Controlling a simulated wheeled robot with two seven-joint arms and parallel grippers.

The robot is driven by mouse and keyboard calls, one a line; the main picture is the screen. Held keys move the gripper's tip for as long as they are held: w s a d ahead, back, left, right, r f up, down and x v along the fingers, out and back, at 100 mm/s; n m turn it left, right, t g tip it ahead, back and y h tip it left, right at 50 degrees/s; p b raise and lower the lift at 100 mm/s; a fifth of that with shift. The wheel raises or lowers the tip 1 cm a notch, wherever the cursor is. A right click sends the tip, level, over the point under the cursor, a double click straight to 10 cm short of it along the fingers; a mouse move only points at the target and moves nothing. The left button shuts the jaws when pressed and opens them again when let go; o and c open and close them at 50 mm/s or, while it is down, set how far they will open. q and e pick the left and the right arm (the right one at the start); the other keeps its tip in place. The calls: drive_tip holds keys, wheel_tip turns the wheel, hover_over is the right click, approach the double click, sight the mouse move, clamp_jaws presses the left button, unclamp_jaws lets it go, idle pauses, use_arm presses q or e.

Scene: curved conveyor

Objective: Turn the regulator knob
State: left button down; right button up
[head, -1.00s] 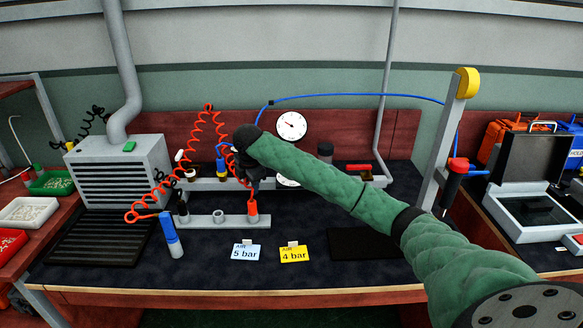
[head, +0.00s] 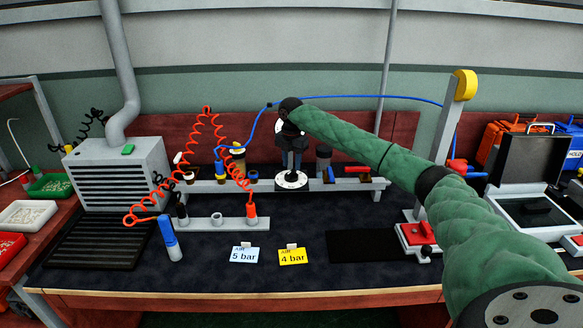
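My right gripper (head: 291,163) points down from the end of my green arm, at the middle of the manifold rail (head: 345,184). Its dark fingers reach down to the centre of a white round dial (head: 292,181) with dark marks. The regulator knob cannot be made out apart from the fingers, so I cannot tell whether they touch or grip it. The white gauge on the red back panel is mostly hidden behind my gripper. A blue "5 bar" card (head: 244,255) and a yellow "4 bar" card (head: 293,257) lie in front. My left gripper is not in view.
A coiled red hose (head: 202,140) rises left of my gripper. A dark cylinder (head: 323,158) and a red-handled valve (head: 357,169) stand to its right on the rail. A blue hose (head: 365,95) arcs behind.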

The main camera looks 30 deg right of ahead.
sight(291, 175)
wheel_tip(291, 175, down, 2)
drive_tip(key=shift+f, duration=0.4)
clamp_jaws()
